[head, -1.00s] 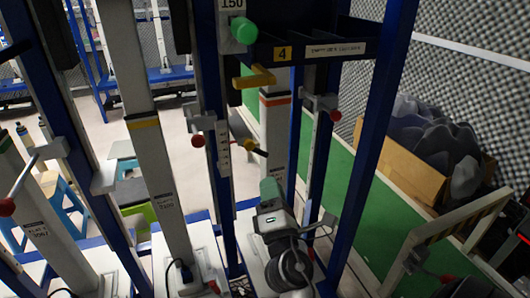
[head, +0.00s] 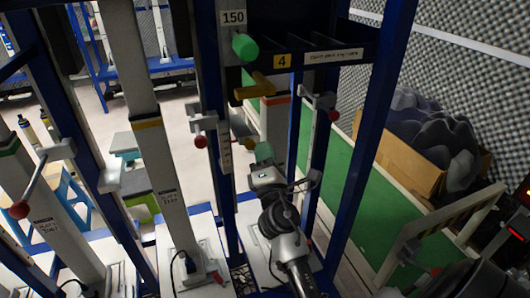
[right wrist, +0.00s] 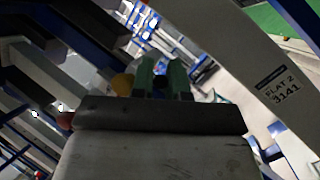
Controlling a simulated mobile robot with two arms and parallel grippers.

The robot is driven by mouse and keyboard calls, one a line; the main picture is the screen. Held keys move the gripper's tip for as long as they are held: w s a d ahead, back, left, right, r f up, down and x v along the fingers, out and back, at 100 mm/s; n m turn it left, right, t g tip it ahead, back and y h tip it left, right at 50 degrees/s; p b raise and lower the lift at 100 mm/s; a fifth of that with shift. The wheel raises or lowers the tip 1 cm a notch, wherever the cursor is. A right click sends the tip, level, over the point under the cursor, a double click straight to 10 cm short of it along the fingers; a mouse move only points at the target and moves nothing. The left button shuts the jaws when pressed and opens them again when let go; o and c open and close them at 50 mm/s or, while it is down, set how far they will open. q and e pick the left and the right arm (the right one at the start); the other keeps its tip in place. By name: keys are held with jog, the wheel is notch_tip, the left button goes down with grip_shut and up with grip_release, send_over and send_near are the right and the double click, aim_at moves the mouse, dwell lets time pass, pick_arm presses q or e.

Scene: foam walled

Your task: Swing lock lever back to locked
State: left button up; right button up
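The lock lever's yellow knob (head: 241,139) shows beside the scaled post, just left of my right gripper's tips. The lever's shaft is mostly hidden behind the gripper. My right gripper (head: 264,152) reaches up from below with green fingertips close to the knob. In the right wrist view the two green fingers (right wrist: 162,77) stand a little apart with nothing seen between them. A yellow ball (right wrist: 122,84) sits just left of them; I cannot tell whether it touches. A yellow handle (head: 254,88) and a green knob (head: 244,46) are higher on the post. My left gripper is not in view.
Levers with red knobs (head: 201,141) stick out from nearby posts; another red knob (head: 333,115) is to the right. Blue uprights (head: 365,150) and a grey post (head: 165,150) hem in the arm. A cardboard box (head: 398,160) stands beyond the green floor strip.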

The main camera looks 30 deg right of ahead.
grip_shut()
jog(key=shift+s+a+m+g+h+b, duration=0.1)
jog(key=shift+a+m+g+h+b, duration=0.25)
jog(key=shift+h+b, duration=0.2)
jog(key=shift+a+m+g+h+b, duration=0.1)
jog(key=shift+m+g+h+b, duration=0.15)
jog(key=shift+m+h+b, duration=0.3)
jog(key=shift+o, duration=1.3)
grip_release()
jog(key=shift+f, duration=0.15)
